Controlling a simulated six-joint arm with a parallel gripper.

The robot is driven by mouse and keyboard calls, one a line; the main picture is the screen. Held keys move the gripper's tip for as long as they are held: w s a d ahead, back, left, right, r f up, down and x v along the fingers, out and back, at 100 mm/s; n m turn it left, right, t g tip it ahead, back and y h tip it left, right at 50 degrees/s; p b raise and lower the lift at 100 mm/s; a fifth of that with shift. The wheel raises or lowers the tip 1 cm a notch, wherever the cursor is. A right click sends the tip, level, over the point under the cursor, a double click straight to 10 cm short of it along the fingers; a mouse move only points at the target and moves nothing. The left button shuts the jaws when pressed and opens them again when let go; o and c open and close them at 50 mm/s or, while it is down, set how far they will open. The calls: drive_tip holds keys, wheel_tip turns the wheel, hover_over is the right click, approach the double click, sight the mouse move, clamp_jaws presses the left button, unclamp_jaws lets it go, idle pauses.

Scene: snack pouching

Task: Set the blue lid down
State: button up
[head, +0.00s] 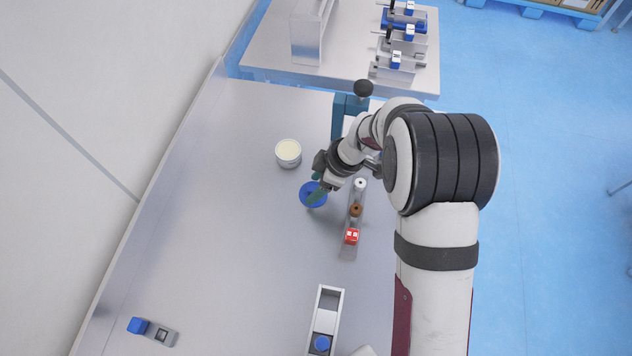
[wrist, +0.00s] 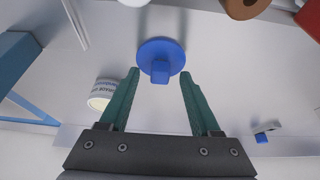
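The blue lid (head: 308,188) is a round disc on the grey table, apart from the open white tub. In the wrist view the lid (wrist: 160,49) shows its square knob facing me. My gripper (head: 319,193) is over the lid in the head view and partly covers it. In the wrist view my gripper (wrist: 159,73) is open, its green fingers on either side of the knob with a gap at each side. The white tub (head: 288,153) with pale contents stands up and left of the lid; it also shows in the wrist view (wrist: 104,89).
A narrow holder (head: 348,252) with white, brown and red-topped items stands right of the lid. A grey tray (head: 327,300) with a blue piece is nearer the front. A small blue and grey device (head: 152,330) lies front left. Table left of the lid is clear.

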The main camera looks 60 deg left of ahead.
drive_tip(key=v, duration=1.6)
drive_tip(key=w+d+r+m+t, duration=0.1)
drive_tip(key=w+d+r+m, duration=0.25)
drive_tip(key=d+m, duration=0.35)
drive_tip(key=s+d+r+m+t, duration=0.1)
drive_tip(key=d+r+m, duration=0.1)
drive_tip(key=d+m, duration=0.5)
drive_tip(key=s+d+r+m, duration=0.2)
drive_tip(key=d+m, duration=0.2)
drive_tip(key=d, duration=0.6)
drive_tip(key=s+d+f+m+t+h, duration=0.1)
drive_tip(key=s+d+f+m, duration=0.1)
drive_tip(key=s+d+m, duration=0.7)
drive_tip(key=d+m, duration=0.1)
drive_tip(key=m, duration=0.4)
drive_tip(key=shift+d+f+m, duration=0.2)
drive_tip(key=shift+d+m, duration=0.1)
